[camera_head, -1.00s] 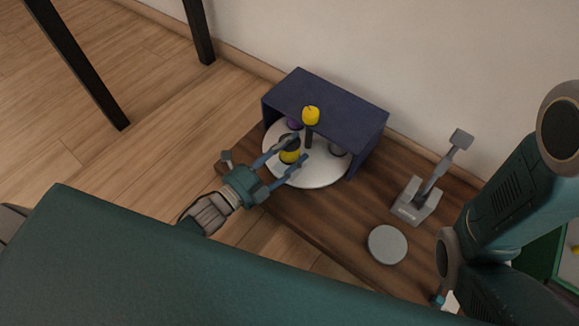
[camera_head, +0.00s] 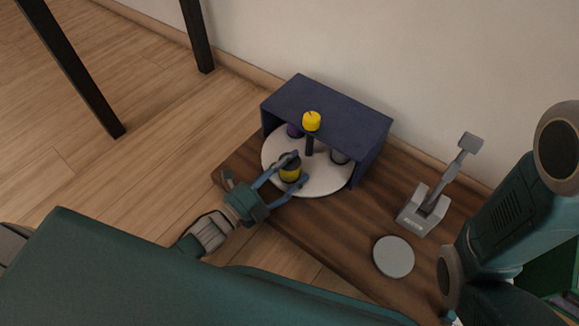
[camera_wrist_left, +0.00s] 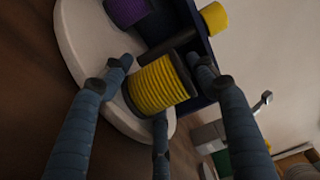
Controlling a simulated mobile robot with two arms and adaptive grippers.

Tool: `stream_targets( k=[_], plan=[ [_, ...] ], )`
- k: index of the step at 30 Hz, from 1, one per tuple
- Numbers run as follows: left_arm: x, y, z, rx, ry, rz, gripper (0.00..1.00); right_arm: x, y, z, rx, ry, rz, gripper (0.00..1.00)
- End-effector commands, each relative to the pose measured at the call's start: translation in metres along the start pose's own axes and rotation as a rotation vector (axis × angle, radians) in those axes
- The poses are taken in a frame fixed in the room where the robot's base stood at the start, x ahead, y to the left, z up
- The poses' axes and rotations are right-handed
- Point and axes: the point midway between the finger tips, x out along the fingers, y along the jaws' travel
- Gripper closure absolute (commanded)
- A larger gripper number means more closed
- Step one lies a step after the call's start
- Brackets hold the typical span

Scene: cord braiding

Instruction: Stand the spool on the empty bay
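The yellow spool (camera_head: 290,172) is upright between the fingers of my left gripper (camera_head: 297,169), over the front-left part of the white round plate (camera_head: 325,186). In the left wrist view the yellow spool (camera_wrist_left: 159,85) fills the space between the blue fingers of the left gripper (camera_wrist_left: 162,68). The fingers look closed around it. Whether its base touches the plate is hidden. A purple spool (camera_head: 294,131) and a grey spool (camera_head: 339,156) stand further back on the plate. The bay under the yellow spool is covered from view. My right gripper is not visible.
A dark blue housing (camera_head: 325,108) covers the back of the plate. A post with a yellow knob (camera_head: 312,121) rises at the plate's middle. A grey lever stand (camera_head: 424,210) and a grey disc (camera_head: 393,257) are to the right on the wooden board (camera_head: 315,232).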

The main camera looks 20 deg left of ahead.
Motion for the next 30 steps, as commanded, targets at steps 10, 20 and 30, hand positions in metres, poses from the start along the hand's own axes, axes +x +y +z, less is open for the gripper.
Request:
stream_targets(
  k=[10,20,30],
  plan=[
    [-0.013,-0.005,0.000,-0.001,0.000,0.003,0.42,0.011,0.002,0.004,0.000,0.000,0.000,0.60],
    [-0.082,-0.006,0.000,-0.002,-0.001,0.005,0.42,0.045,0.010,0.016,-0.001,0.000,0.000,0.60],
    [-0.119,-0.004,0.000,0.000,-0.001,0.000,0.42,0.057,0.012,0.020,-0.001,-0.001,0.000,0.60]
  ],
)
